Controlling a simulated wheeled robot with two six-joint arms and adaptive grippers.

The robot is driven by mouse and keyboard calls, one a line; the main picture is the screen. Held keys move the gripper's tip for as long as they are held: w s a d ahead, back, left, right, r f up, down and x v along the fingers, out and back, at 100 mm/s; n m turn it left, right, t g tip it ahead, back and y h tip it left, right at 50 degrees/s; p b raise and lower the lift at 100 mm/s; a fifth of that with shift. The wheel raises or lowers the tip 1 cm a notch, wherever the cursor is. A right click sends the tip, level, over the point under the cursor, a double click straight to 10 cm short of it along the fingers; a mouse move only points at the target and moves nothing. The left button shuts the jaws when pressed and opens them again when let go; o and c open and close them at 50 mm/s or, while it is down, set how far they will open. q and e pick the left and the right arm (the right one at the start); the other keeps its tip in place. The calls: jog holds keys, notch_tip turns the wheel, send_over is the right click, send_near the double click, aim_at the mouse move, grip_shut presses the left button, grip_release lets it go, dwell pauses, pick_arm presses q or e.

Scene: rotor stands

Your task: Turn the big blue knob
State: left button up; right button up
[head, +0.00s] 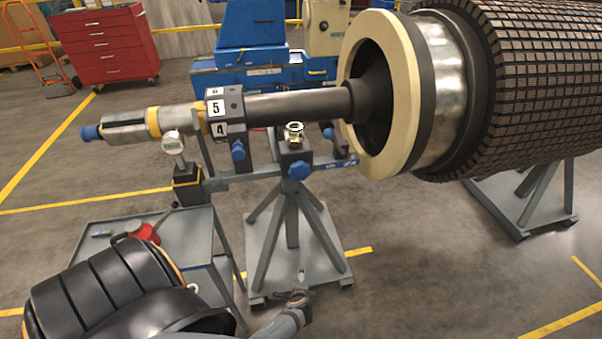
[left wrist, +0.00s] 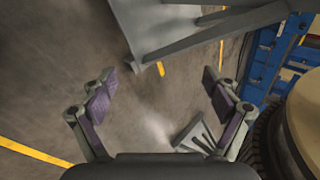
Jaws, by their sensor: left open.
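The big blue knob (head: 299,171) sits on the front of the upright post of the grey rotor stand (head: 293,215), below the rotor shaft. It is unobstructed in the head view, and I cannot make it out in the left wrist view. My left gripper (left wrist: 159,82) is open, with nothing between its spread fingers and the floor beyond them. In the head view, a grey finger-like part, seemingly of this gripper, shows at the bottom, below and apart from the knob. My right gripper is not in view.
Smaller blue knobs (head: 238,150) are near the shaft. A grey cart (head: 195,230) is at lower left. The large rotor (head: 545,80) fills the upper right. Floor right of the stand is clear.

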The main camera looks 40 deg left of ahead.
pick_arm(q)
jog(key=w+a+r+m+t+y, duration=0.2)
jog(key=w+r, duration=0.5)
jog(key=r, duration=0.3)
jog(key=m+t+y, duration=0.1)
jog(key=t+y, duration=0.2)
jog(key=y, duration=0.4)
send_near(302, 174)
jog(key=a, duration=0.1)
jog(key=p+x, duration=0.2)
jog(key=x, duration=0.8)
jog(key=shift+w, duration=0.3)
jog(key=c, duration=1.1)
jog(key=shift+f, duration=0.1)
jog(key=shift+c, duration=0.3)
